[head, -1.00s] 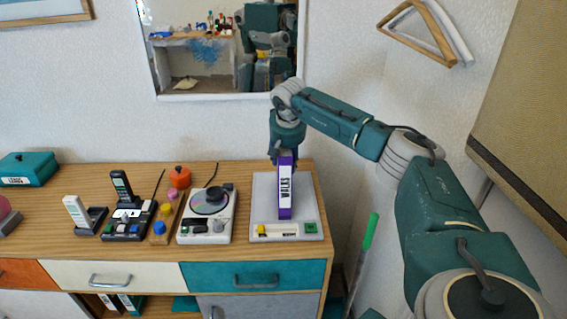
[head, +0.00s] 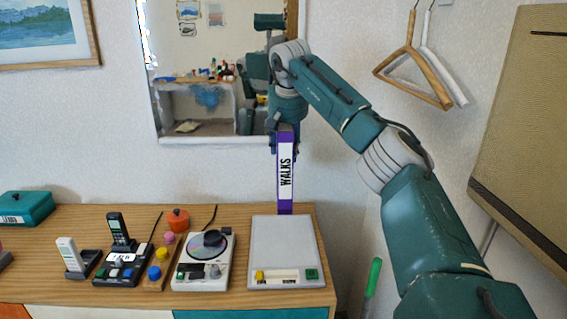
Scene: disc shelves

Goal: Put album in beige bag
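The album (head: 285,180) is a narrow purple case with a white spine label reading "WALKS". My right gripper (head: 285,135) is shut on its upper end and holds it upright, above the back of the grey flat device on the sideboard. The gripper's fingers are partly hidden by the album and the wrist. My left gripper is not in view.
The wooden sideboard (head: 60,285) carries the grey device (head: 285,245), a disc player (head: 203,260), cordless phones (head: 118,232), an orange pot (head: 178,220) and a teal box (head: 25,208). A mirror (head: 205,50) and hangers (head: 420,65) are on the wall.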

